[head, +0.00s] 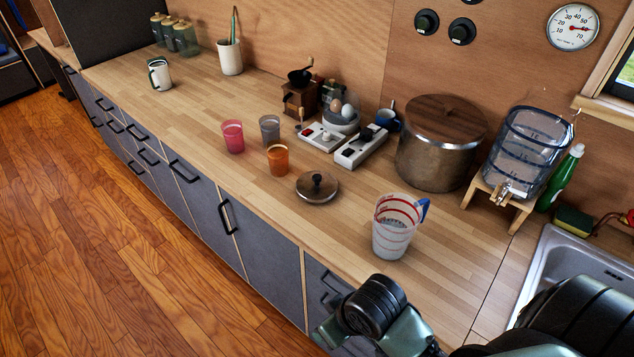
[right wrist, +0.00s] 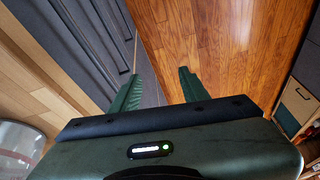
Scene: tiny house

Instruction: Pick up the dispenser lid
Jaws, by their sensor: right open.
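The dispenser lid, a round brown lid with a black knob (head: 317,187), lies flat on the wooden counter in the head view, in front of the white power strips. The clear water dispenser (head: 530,150) stands on a wooden stand at the right, its top seemingly uncovered. My right gripper (right wrist: 160,76) shows in the right wrist view with its green fingers apart and nothing between them, over the floor beside the cabinet fronts. The lid is not in that view. My arm links show at the bottom right of the head view. My left gripper is not in view.
A measuring jug (head: 397,228) stands right of the lid. An orange cup (head: 277,161), a pink cup (head: 232,137) and a grey cup (head: 270,129) stand to its left. A large pot (head: 437,150) is behind. Counter in front of the lid is clear.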

